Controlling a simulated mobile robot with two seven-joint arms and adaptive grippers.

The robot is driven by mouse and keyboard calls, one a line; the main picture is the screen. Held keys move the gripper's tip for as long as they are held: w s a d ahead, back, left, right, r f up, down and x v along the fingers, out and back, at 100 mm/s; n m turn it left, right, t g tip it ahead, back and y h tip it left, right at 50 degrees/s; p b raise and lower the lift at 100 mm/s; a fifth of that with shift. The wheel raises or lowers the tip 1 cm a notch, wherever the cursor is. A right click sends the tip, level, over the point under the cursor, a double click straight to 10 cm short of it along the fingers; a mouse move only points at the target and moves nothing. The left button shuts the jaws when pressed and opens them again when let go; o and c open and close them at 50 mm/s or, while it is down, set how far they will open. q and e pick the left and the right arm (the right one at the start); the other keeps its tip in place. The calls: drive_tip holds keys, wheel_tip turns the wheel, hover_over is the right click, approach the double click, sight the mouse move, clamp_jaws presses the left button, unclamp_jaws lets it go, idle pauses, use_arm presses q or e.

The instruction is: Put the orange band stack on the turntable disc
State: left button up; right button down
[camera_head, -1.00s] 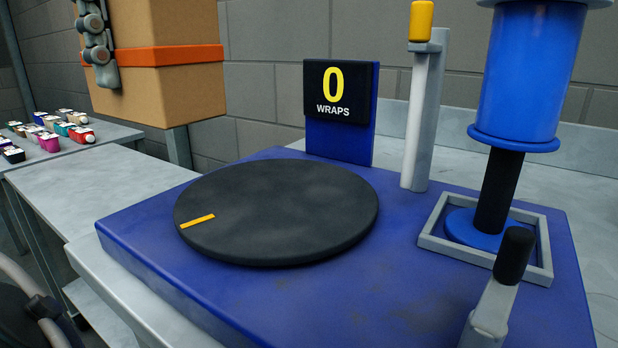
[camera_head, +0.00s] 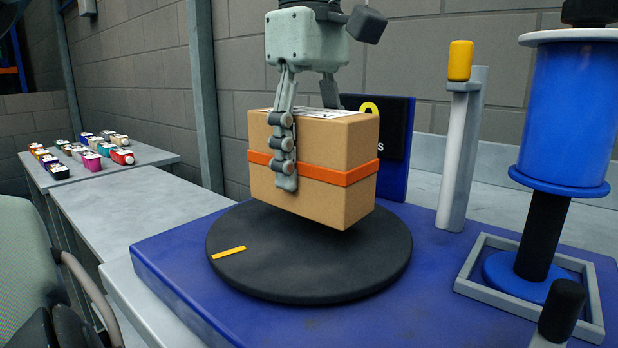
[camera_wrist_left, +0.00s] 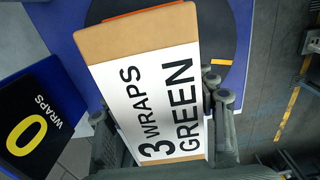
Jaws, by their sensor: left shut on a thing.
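The orange band stack is a brown carton (camera_head: 335,207) with an orange band (camera_head: 340,175) around its middle. It hangs upright just above the black turntable disc (camera_head: 290,275), over its far part, with a shadow below. My left gripper (camera_head: 300,145) is shut on the carton from above, one finger down its near-left face; the other finger is mostly hidden behind it. The left wrist view shows the carton's white top label (camera_wrist_left: 158,105), reading "3 WRAPS GREEN", between the fingers. My right gripper is not in view.
A "0 WRAPS" sign (camera_head: 398,150) stands behind the disc, partly hidden by the carton. A grey post with a yellow cap (camera_head: 460,60) and a blue film roll (camera_head: 570,110) stand to the right. Several small coloured items (camera_head: 90,160) lie on a table at left.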

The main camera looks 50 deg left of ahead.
use_arm(q)
wheel_tip(320, 180, down, 2)
drive_tip(key=shift+f, duration=0.35)
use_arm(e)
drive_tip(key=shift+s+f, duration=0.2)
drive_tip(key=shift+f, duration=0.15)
use_arm(q)
drive_tip(key=shift+f, duration=0.1)
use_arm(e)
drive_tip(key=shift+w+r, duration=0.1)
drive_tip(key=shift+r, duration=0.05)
use_arm(q)
drive_tip(key=o, duration=1.5)
drive_tip(key=shift+f, duration=0.1)
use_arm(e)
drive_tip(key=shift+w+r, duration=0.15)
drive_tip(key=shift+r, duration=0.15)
